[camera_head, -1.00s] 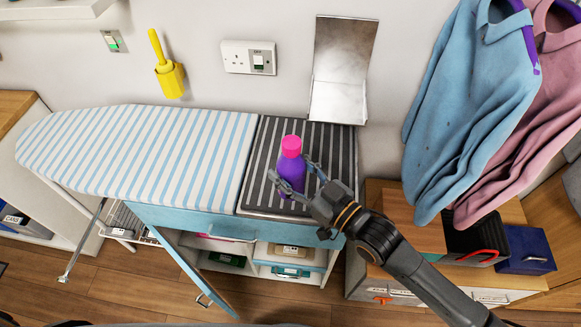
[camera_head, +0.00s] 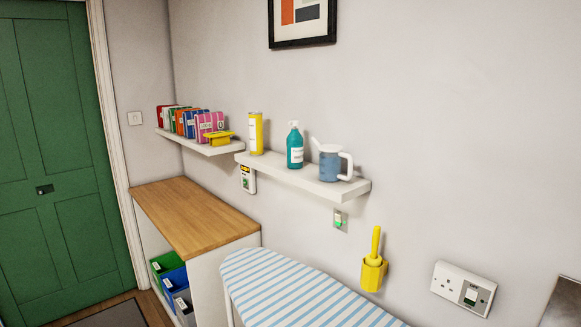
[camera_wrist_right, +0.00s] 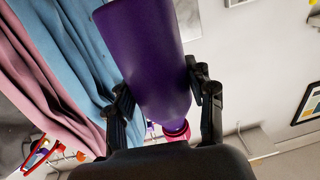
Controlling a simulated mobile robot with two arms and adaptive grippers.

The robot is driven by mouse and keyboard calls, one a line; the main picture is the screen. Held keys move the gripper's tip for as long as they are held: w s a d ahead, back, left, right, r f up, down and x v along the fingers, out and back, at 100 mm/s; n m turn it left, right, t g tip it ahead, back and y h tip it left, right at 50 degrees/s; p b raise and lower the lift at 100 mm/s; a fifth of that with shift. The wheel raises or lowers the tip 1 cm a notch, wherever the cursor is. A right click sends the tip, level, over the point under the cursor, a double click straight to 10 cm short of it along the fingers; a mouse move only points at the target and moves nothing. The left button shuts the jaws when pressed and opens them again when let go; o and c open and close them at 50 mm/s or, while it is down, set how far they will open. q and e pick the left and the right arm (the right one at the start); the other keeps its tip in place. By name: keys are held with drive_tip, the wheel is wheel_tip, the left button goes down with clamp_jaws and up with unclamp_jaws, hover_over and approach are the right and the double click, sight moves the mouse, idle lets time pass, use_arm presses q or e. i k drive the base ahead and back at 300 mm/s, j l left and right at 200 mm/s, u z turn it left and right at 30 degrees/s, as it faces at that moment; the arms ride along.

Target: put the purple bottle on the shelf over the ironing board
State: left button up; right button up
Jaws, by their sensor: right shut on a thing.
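The white shelf (camera_head: 310,181) over the ironing board (camera_head: 290,290) is on the wall in the head view. It holds a yellow container (camera_head: 256,134), a teal pump bottle (camera_head: 295,147) and a blue-grey jug (camera_head: 332,162). The purple bottle (camera_wrist_right: 150,55) shows only in the right wrist view. My right gripper (camera_wrist_right: 160,90) is shut on it, one finger on each side, and its pink cap (camera_wrist_right: 178,133) shows at the lower end in the picture. My left gripper is not in view.
A second shelf (camera_head: 205,147) with several colourful boxes adjoins on the left. A yellow brush holder (camera_head: 373,273) and a switch (camera_head: 341,220) are below the shelf. Blue and pink shirts (camera_wrist_right: 75,55) hang close to the bottle in the wrist view.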

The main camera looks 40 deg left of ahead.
sight(274, 160)
drive_tip(key=k+j, duration=0.1)
drive_tip(key=j, duration=1.1)
drive_tip(key=k+j+z, duration=0.1)
drive_tip(key=j, duration=0.5)
drive_tip(key=k+j, duration=0.1)
drive_tip(key=j, duration=0.5)
